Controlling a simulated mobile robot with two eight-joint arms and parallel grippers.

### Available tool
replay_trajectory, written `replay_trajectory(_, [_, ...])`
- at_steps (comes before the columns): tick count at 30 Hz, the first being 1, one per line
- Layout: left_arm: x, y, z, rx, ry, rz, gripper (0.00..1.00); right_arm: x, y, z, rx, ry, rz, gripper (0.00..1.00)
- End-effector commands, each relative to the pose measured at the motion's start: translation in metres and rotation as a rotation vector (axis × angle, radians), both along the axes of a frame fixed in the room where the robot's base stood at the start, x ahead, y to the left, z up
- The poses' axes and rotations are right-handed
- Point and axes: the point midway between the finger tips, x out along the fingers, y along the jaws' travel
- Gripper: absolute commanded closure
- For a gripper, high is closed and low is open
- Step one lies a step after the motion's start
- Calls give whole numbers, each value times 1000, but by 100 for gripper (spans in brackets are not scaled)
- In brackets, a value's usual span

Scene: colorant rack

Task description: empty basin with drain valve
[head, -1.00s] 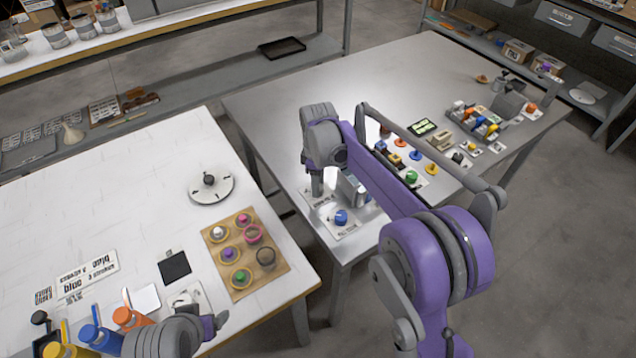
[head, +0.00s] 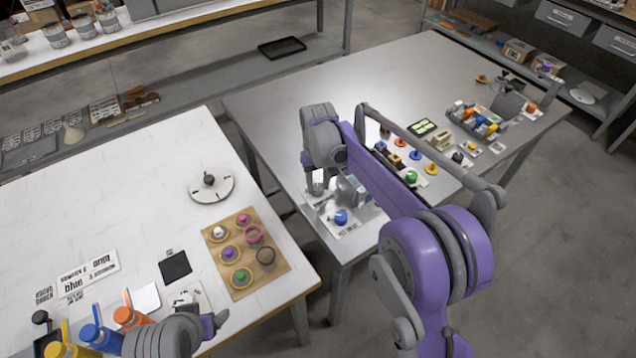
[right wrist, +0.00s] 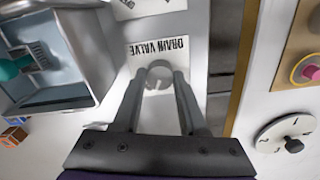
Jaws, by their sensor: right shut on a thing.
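The drain valve shows in the right wrist view as a pale round knob (right wrist: 159,71) on a plate (right wrist: 160,48) lettered "DRAIN VALVE". My right gripper (right wrist: 160,80) is shut on this knob, with one finger on each side. In the head view my right gripper (head: 318,190) is low over the metal table's near left corner. The basin (right wrist: 72,104) is a metal-walled box just left of the valve in the wrist view. It holds bluish-grey contents and a teal object; I cannot tell its liquid level. My left gripper (head: 212,325) is over the white table, its jaw gap unclear.
A blue knob (head: 341,217) on a plate stands close to my right gripper.

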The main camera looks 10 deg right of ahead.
Motion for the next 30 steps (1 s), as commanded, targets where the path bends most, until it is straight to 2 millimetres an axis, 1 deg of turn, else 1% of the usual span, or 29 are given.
replay_trajectory(6, [0,0,0,0,0,0,23,0,0,0,0,-1,-155,100])
replay_trajectory(13, [0,0,1,0,0,0,23,0,0,0,0,-1,-262,100])
replay_trajectory(21, [0,0,1,0,0,0,23,0,0,0,0,-1,-311,100])
replay_trajectory(30, [0,0,1,0,0,0,23,0,0,0,0,-1,-315,100])
